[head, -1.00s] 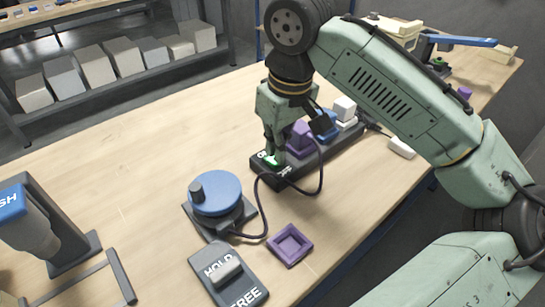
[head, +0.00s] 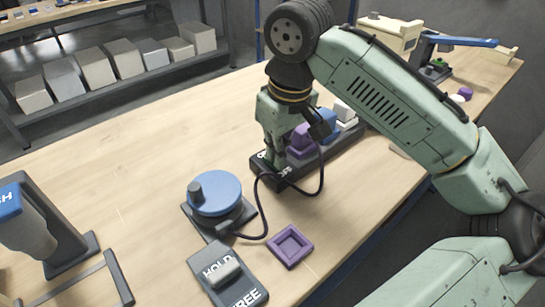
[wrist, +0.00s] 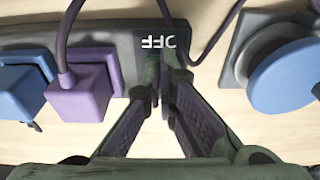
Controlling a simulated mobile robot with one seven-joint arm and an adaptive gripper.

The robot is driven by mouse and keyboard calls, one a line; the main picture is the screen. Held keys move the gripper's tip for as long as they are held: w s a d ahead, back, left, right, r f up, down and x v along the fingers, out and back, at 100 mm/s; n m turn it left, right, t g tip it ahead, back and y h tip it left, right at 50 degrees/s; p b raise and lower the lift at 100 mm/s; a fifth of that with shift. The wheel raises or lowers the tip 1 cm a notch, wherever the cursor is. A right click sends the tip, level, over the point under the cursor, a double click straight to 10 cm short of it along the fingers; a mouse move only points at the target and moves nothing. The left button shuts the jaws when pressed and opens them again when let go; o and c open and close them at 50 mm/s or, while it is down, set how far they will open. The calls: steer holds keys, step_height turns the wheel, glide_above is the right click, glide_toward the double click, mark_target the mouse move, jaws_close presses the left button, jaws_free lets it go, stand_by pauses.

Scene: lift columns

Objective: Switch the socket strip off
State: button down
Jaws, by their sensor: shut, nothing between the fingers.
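The dark socket strip (head: 286,180) lies on the bench, with a purple plug (head: 301,141), a blue plug (head: 325,124) and a white plug (head: 344,110) in it. The wrist view shows the strip (wrist: 115,32) with the purple plug (wrist: 80,92) and blue plug (wrist: 24,90) left of the fingers. An OFF label (wrist: 161,40) shows upside down at its end. My gripper (head: 275,163) is down at the strip's near end, shut and empty. In the wrist view my fingertips (wrist: 163,72) are just beside the label, covering the switch; I cannot tell its position.
A blue round knob (head: 215,192) on a dark base stands close to the strip, joined by the purple plug's cable. A HOLD/FREE switch (head: 228,275) and a purple square tray (head: 290,246) are nearer.

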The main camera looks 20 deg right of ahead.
steer(key=shift+r+p, duration=3.4)
steer(key=shift+r, duration=0.2)
steer(key=shift+f, duration=0.1)
